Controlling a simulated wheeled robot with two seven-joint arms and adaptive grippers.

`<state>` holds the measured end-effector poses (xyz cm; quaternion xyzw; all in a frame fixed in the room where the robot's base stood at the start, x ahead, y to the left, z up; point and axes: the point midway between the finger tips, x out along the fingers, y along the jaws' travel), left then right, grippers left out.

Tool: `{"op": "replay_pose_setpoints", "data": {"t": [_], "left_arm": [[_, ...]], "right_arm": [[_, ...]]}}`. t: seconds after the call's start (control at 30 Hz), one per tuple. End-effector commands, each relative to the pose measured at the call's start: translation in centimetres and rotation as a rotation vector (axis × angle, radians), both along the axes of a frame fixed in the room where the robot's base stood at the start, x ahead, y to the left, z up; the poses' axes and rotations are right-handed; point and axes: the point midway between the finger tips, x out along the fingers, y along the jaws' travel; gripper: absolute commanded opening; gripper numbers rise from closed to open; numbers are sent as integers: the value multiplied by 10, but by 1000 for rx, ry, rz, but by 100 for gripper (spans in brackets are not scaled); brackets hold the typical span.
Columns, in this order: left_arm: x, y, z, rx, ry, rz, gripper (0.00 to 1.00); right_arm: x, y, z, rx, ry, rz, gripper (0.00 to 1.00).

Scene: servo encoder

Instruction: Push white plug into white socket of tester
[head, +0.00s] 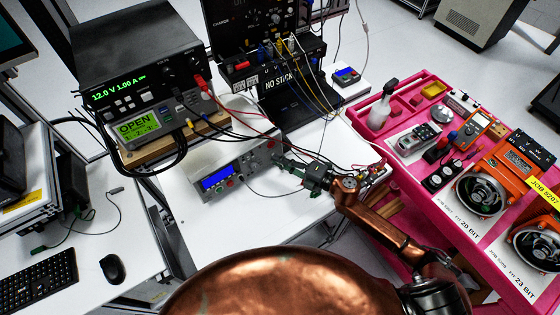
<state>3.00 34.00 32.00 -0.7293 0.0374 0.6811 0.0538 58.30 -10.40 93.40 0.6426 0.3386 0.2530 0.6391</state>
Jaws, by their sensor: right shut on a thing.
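The tester (229,170) is a pale box with a lit blue display, standing on the white bench in the middle of the head view. Sockets and knobs line its front near the right end, too small to tell the white socket apart. My right gripper (281,163) reaches in from the right, with its fingertips close to the tester's right end. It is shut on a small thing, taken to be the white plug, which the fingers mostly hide. I cannot tell whether the plug touches a socket. A thin dark cable loops below the gripper. My left gripper is not in view.
A power supply (135,55) reading 12.0 V stands behind the tester, with a green-lit meter (140,129) before it. Red and black leads cross above the tester. A pink cart (398,178) with motors and tools stands at right. Bare bench lies in front of the tester.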

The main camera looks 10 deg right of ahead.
Motion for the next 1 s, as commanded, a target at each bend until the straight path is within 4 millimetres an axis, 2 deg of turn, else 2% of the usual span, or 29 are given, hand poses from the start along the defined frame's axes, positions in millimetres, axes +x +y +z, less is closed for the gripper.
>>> {"op": "replay_pose_setpoints", "data": {"t": [0.23,0.27,0.53,1.0], "left_arm": [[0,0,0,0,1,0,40],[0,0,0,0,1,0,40],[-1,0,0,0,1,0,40],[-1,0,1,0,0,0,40]], "right_arm": [[0,1,1,2,-1,2,0],[0,1,1,2,-1,2,12],[0,1,0,1,-1,1,31],[-2,-1,0,0,0,0,31]]}}
